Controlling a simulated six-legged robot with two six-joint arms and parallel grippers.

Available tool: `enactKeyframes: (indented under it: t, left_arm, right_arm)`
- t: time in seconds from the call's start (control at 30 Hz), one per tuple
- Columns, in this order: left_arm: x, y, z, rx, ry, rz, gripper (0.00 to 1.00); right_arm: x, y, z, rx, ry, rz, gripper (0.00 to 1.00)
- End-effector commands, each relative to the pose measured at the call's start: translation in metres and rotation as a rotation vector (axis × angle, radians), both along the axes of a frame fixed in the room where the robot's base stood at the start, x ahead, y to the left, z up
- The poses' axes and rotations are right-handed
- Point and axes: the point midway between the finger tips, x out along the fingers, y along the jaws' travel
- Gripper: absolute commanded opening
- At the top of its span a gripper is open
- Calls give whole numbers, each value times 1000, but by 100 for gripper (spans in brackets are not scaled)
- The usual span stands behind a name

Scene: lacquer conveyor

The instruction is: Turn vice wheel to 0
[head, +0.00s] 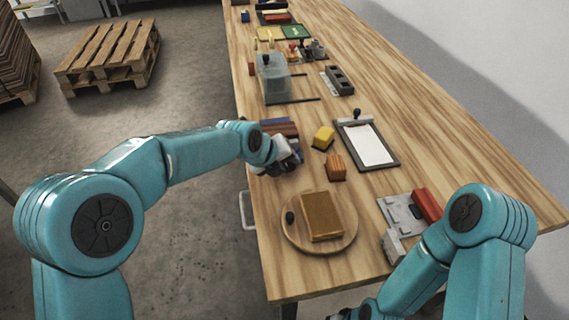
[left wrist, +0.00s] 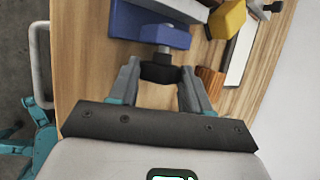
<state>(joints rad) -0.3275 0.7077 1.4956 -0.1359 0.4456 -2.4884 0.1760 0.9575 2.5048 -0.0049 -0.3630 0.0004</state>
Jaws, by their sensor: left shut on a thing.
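The blue vice (left wrist: 150,28) sits on the wooden table near its left edge. In the head view it shows only in part, blue (head: 272,121), behind my left gripper (head: 290,162). In the left wrist view, the black vice wheel (left wrist: 160,74) is between the fingertips of my left gripper (left wrist: 158,78), and the fingers are shut on it. A metal screw runs from the wheel into the vice. I cannot read any mark or number on the wheel. My right gripper (head: 340,315) is at the bottom edge of the head view, mostly cut off.
A yellow block (head: 323,138), a wooden block (head: 336,168) and a clipboard (head: 388,160) lie right of the vice. A round board (head: 345,242) with a brown block (head: 322,215) is nearer. A grey fixture (head: 400,209) and a clear box (head: 272,82) are also on the table.

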Motion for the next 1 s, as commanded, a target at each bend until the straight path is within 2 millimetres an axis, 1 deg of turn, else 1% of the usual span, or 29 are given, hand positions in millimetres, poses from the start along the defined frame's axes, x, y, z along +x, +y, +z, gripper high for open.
enactKeyframes:
  t: [0.17,0.2,0.27,0.3,0.53,0.63,0.77,1.0]
  left_arm:
    - [0,0,-2,2,2,-1,17]
    - [0,0,-2,2,2,-1,51]
    - [0,0,-2,3,2,-1,71]
    - [0,0,-1,3,2,-1,73]
    - [-1,0,0,3,2,0,73]
    - [-4,4,7,2,0,0,73]
    - [-16,14,28,1,-3,1,73]
    - [-47,39,80,1,-5,0,73]
  right_arm:
    - [0,0,0,0,0,0,43]
    - [0,0,0,0,0,0,43]
    - [0,0,0,0,0,0,43]
    - [0,0,0,0,0,0,43]
    - [0,0,0,0,0,0,43]
    - [0,0,0,0,0,0,43]
    - [0,0,-2,0,0,0,43]
    - [0,0,-3,0,0,0,43]
